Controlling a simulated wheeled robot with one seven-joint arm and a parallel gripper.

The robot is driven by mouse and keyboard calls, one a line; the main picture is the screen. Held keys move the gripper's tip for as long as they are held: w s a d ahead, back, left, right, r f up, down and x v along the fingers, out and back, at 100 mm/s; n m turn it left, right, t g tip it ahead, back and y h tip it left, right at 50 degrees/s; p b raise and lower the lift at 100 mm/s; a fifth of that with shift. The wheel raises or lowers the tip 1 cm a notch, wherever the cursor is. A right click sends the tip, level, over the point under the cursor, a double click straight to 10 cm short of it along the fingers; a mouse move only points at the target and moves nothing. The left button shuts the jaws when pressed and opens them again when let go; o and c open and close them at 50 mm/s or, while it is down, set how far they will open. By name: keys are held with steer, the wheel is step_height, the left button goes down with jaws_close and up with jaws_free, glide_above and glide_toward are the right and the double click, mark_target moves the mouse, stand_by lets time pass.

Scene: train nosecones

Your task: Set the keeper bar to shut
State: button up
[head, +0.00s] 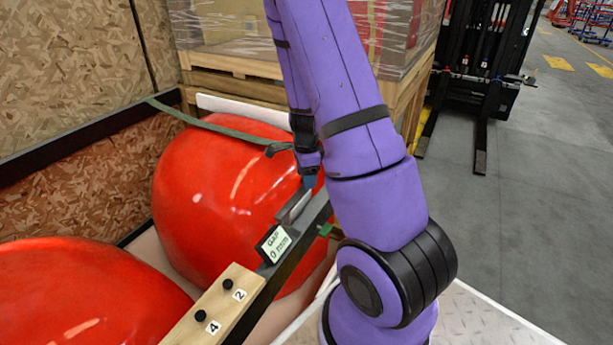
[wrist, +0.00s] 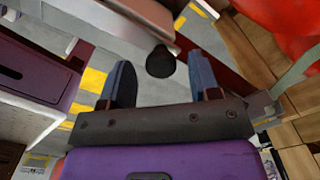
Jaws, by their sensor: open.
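My gripper (head: 308,180) points down over the dark rail in front of the far red nosecone (head: 225,190); my purple arm partly hides it. In the wrist view my gripper (wrist: 161,82) is open, its two blue-grey fingers apart. A round black knob (wrist: 160,62) shows between and just beyond the fingertips; I cannot tell whether they touch it. A short grey metal bar (head: 295,206) lies on the rail just below my gripper and may be the keeper bar. Its exact setting cannot be told. A small display (head: 273,243) beside it reads "GAP 0 mm".
A wooden block (head: 215,305) with black knobs marked 2 and 4 sits on the rail at the front. A green tab (head: 325,230) sticks out on the right. A second red nosecone (head: 85,295) is at left. A wrapped pallet and forklift (head: 485,60) stand behind; floor at right is clear.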

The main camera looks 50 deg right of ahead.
step_height(320, 180, up, 11)
steer(key=shift+f, duration=0.2)
stand_by(0.6)
steer(key=s+a+r+n+t+y, duration=0.1)
steer(key=s+a+r+n, duration=0.2)
steer(key=a+r+n, duration=0.4)
steer(key=s+a+r+n+t+y, duration=0.1)
steer(key=s+a+r+n+t, duration=0.1)
steer(key=a+r+n, duration=0.55)
steer(key=s+a+r+n+t+h, duration=0.1)
steer(key=s+a+r+n, duration=0.3)
steer(key=s+n, duration=0.1)
steer(key=s+a+r+n+t+h, duration=0.1)
steer(key=s+a+r+n, duration=0.3)
steer(key=s, duration=0.4)
steer(key=shift+a+r+n, duration=0.15)
steer(key=shift+r+n, duration=0.05)
steer(key=shift+n, duration=0.15)
